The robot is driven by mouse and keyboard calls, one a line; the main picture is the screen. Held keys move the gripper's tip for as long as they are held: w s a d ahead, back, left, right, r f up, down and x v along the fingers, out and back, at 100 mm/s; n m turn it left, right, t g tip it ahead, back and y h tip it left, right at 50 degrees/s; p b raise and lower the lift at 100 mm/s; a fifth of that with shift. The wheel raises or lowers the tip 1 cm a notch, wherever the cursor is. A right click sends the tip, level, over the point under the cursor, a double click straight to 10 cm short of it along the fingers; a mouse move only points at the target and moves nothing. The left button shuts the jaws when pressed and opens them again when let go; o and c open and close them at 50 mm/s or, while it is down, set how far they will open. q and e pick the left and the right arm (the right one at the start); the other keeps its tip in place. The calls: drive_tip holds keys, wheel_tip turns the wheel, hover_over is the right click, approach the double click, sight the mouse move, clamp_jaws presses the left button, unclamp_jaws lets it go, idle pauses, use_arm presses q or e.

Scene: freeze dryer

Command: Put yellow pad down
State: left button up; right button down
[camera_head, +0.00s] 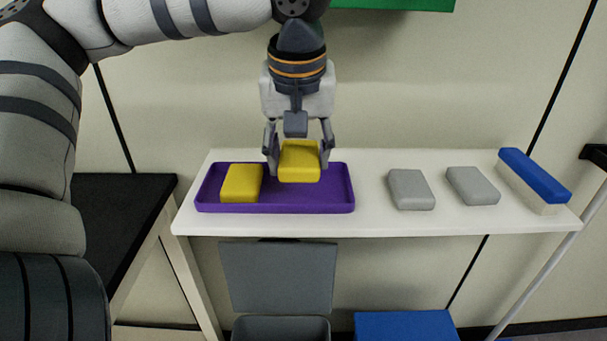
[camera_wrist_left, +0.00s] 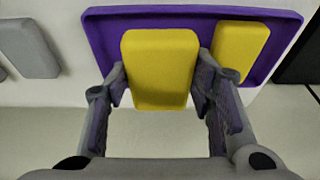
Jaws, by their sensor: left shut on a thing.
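My left gripper (camera_head: 299,164) is shut on a yellow pad (camera_head: 299,162), with one finger on each side of it. The held pad is over the right part of a purple tray (camera_head: 330,207); I cannot tell whether it touches the tray floor. A second yellow pad (camera_head: 241,183) lies in the left part of the tray. In the left wrist view the held pad (camera_wrist_left: 160,68) sits between the fingers (camera_wrist_left: 160,90), and the other pad (camera_wrist_left: 240,52) is to its right in the tray (camera_wrist_left: 105,30). My right gripper is out of view.
The tray stands on a white shelf (camera_head: 370,222). Two grey pads (camera_head: 411,189) and a blue-and-white block (camera_head: 534,180) lie to the right on it. A black table (camera_head: 110,215) is at left. A grey bin (camera_head: 280,328) is below.

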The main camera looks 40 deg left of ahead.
sight(304, 193)
use_arm(q)
drive_tip(key=x, duration=0.5)
drive_tip(key=shift+w+d, duration=0.15)
drive_tip(key=shift+w, duration=0.3)
drive_tip(key=shift+f, duration=0.25)
drive_tip(key=shift+f, duration=0.3)
drive_tip(key=o, duration=1)
drive_tip(key=shift+f, duration=0.1)
drive_tip(key=v, duration=1.3)
